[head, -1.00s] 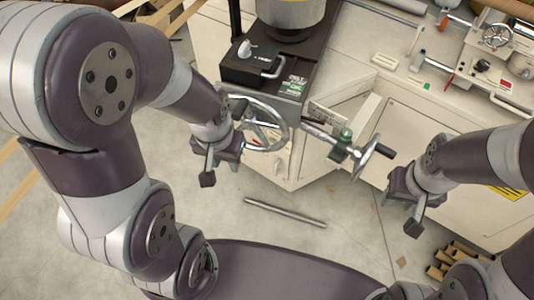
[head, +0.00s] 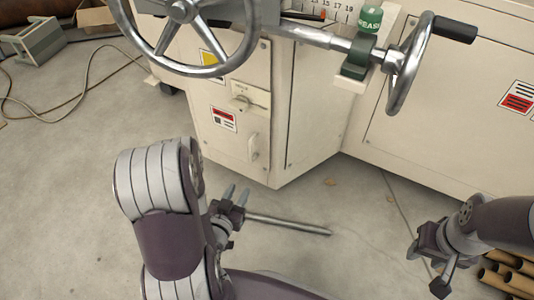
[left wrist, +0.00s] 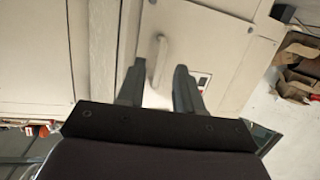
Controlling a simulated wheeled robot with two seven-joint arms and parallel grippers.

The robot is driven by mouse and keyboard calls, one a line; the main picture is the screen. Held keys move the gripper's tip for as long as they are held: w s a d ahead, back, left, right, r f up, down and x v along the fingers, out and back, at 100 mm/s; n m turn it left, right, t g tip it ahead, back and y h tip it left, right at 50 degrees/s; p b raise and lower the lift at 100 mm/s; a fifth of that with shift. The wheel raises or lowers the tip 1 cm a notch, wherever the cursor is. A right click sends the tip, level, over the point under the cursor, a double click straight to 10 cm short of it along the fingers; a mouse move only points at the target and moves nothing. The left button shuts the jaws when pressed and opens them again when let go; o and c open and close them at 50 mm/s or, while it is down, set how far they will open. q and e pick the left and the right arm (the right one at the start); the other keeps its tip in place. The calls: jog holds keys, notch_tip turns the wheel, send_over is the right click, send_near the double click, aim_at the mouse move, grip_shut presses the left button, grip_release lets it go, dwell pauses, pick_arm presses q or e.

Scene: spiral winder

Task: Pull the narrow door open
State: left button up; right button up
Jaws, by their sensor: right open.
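The narrow door (head: 228,137) is a cream panel on the machine's front, with a small pale upright handle (head: 253,146) low on its right side. It looks closed. A pale latch plate (head: 242,98) and a red label sit on it. My left gripper (head: 236,190) is low in front of the door, its two fingers apart and pointing up at it. In the left wrist view the handle (left wrist: 157,60) shows beyond and between the open fingers (left wrist: 159,82), with nothing gripped. Whether they touch it cannot be told. My right gripper (head: 426,271) is open and empty at lower right.
A large handwheel (head: 183,12) overhangs the door's top. A metal rod (head: 290,223) lies on the floor. Cardboard tubes (head: 510,270) lie at lower right; a cable (head: 60,105) at left.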

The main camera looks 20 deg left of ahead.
aim_at(249, 151)
pick_arm(q)
jog(key=w+r+b, duration=0.1)
jog(key=w+b, duration=0.1)
jog(key=w, duration=0.2)
jog(key=w+a+r+t+b, duration=0.1)
jog(key=w, duration=0.3)
jog(key=w+a+r+t+b, duration=0.1)
jog(key=w+r+b, duration=0.1)
jog(key=w, duration=0.2)
jog(key=shift+w+a+y+b, duration=0.1)
jog(key=shift+w+y+b, duration=0.25)
jog(key=shift+y, duration=0.05)
jog(key=shift+w+r, duration=0.1)
jog(key=shift+w, duration=0.2)
grip_shut()
